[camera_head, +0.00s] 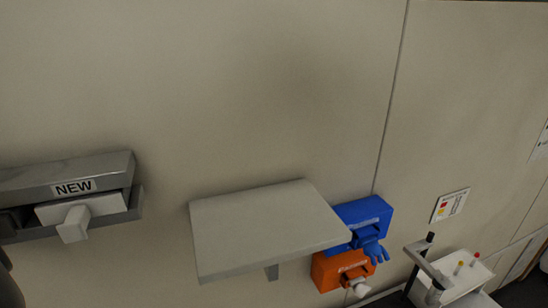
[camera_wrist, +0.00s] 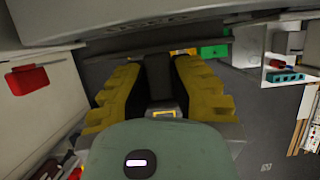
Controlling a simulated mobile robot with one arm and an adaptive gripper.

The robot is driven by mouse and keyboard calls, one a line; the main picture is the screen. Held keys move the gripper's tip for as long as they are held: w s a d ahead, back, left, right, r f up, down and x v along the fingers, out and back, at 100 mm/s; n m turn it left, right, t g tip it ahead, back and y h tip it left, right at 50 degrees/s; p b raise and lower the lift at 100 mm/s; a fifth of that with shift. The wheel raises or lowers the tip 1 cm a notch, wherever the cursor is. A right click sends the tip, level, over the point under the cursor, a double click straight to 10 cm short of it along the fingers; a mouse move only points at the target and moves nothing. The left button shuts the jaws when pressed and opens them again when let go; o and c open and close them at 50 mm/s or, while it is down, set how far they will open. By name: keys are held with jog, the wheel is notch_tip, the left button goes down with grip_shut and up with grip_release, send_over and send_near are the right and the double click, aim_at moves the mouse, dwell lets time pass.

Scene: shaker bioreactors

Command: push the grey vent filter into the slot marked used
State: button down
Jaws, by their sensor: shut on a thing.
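My gripper (camera_wrist: 158,64) shows in the wrist view, its two yellow fingers shut on a dark grey block, which looks like the grey vent filter (camera_wrist: 158,80). The fingers hide part of it. A large grey body (camera_wrist: 110,18) with faint, unreadable lettering spans the top of that view, just beyond the fingertips. I cannot tell whether the block touches it. In the head view, a grey wall holder marked NEW (camera_head: 115,168) holds a white piece with a square knob (camera_head: 74,224). No label reading used is legible. My gripper is not seen in the head view.
A grey shelf (camera_head: 262,222) juts from the wall in the head view. Blue (camera_head: 358,212) and orange (camera_head: 338,266) glove boxes hang right of it. A white bench unit (camera_head: 462,275) stands lower right. A red item (camera_wrist: 27,80) lies left in the wrist view.

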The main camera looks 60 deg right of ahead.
jog(key=shift+w+d+p, duration=0.3)
jog(key=shift+w+d, duration=0.15)
jog(key=shift+w, duration=0.05)
dwell(0.7)
jog(key=c, duration=0.9)
grip_release()
jog(key=shift+a, duration=0.1)
jog(key=shift+s+a+f+b, duration=0.1)
jog(key=shift+s+a+b, duration=0.25)
jog(key=shift+s+b, duration=0.05)
jog(key=shift+s+a+f+b, duration=0.1)
jog(key=shift+s+a+b, duration=0.7)
jog(key=shift+s, duration=0.45)
jog(key=shift+s+a+r+b, duration=0.1)
jog(key=shift+s+a+b, duration=0.5)
jog(key=shift+s+a, duration=0.5)
jog(key=shift+s+a+f+b, duration=0.1)
jog(key=shift+s+a+b, duration=0.6)
jog(key=shift+s, duration=0.7)
